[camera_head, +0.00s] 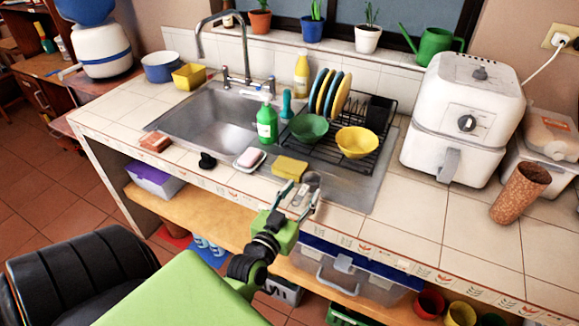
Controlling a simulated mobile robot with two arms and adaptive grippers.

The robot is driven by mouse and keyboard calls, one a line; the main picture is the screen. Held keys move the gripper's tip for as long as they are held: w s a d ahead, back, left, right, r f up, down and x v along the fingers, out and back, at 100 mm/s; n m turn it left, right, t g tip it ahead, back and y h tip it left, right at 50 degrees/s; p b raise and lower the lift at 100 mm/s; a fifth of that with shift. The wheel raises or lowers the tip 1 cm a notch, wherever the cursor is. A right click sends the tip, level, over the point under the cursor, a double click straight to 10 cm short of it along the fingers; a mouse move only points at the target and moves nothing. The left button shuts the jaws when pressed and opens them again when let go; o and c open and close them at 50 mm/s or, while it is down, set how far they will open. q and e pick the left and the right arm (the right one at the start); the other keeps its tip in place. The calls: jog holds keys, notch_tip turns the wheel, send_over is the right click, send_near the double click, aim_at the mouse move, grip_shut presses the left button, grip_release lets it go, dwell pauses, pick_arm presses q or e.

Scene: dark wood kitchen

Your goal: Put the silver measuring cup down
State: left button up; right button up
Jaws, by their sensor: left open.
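The silver measuring cup (313,179) is small and round. It shows at the front rim of the sink unit, just right of the yellow sponge (290,168). My left gripper (301,191) is open at the counter's front edge, with its fingertips right by the cup. The fingers overlap the cup's near side, so I cannot tell whether they touch it. The cup appears to rest on the counter, though its underside is hidden. My right gripper is not in view.
The dish rack (378,162) with plates and bowls stands behind the cup. A green soap bottle (267,122) and a soap dish (249,159) are to the left. A white air fryer (462,118) and a brown tumbler (520,192) stand right. Tiles between are clear.

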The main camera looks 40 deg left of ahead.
aim_at(293, 206)
pick_arm(q)
jog(key=b+v, duration=0.1)
jog(key=v, duration=0.7)
jog(key=shift+s+d+r, duration=0.15)
jog(key=shift+s+d, duration=0.05)
jog(key=shift+s, duration=0.5)
